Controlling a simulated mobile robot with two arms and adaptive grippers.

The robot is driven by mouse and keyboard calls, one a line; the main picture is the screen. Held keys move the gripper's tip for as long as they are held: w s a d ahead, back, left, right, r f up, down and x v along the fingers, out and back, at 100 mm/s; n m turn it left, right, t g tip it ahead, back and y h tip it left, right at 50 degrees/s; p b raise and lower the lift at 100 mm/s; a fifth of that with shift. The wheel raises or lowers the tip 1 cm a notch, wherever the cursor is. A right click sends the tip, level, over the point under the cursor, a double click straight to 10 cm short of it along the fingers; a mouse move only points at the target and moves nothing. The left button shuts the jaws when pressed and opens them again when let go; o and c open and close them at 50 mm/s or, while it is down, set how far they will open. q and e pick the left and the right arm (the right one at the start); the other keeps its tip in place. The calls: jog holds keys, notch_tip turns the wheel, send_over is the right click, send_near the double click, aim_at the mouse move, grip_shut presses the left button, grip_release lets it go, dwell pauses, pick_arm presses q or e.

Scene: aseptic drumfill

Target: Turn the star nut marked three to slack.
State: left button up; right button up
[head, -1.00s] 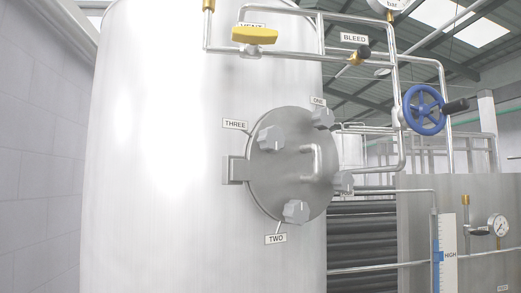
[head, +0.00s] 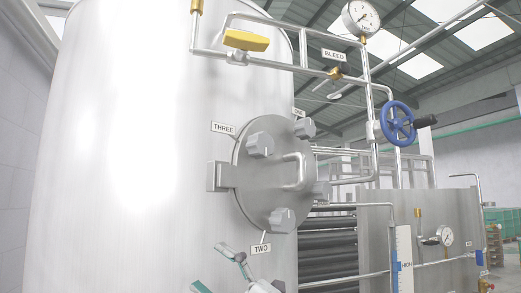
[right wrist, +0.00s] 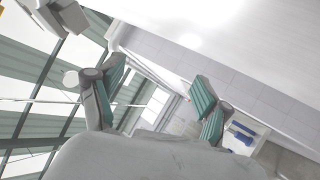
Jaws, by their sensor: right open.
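The star nut marked three (head: 260,145) is a grey lobed knob at the upper left of the round steel hatch (head: 245,190) on the tank. The label THREE (head: 224,128) points to it. My right gripper (head: 216,266) shows at the bottom of the head view, below the hatch and well apart from the nut. Its green-padded fingers are spread. In the right wrist view the gripper (right wrist: 160,82) is open with nothing between its fingers. A grey part (right wrist: 62,14) at that view's upper left cannot be identified for sure. My left gripper is not in view.
Other star nuts, including one (head: 281,219) near label TWO (head: 261,249), and a bar handle (head: 295,171) stand out from the hatch. A hinge bracket (head: 217,176) is at its left. Pipes, a yellow lever (head: 246,40) and a blue handwheel (head: 398,123) are above and right.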

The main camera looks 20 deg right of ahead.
jog(key=s+a+r+n+g, duration=0.2)
jog(key=s+r+n+g, duration=0.4)
jog(key=r, duration=0.3)
jog(key=m+t+h, duration=0.3)
jog(key=t+h, duration=0.6)
jog(key=h, duration=0.4)
send_near(266, 143)
jog(key=p+x, duration=0.4)
jog(key=x, duration=0.6)
jog(key=shift+w+a+p, duration=0.25)
jog(key=shift+w+p, duration=0.15)
jog(key=shift+w, duration=0.25)
jog(key=shift+f, duration=0.1)
jog(key=c, duration=1.2)
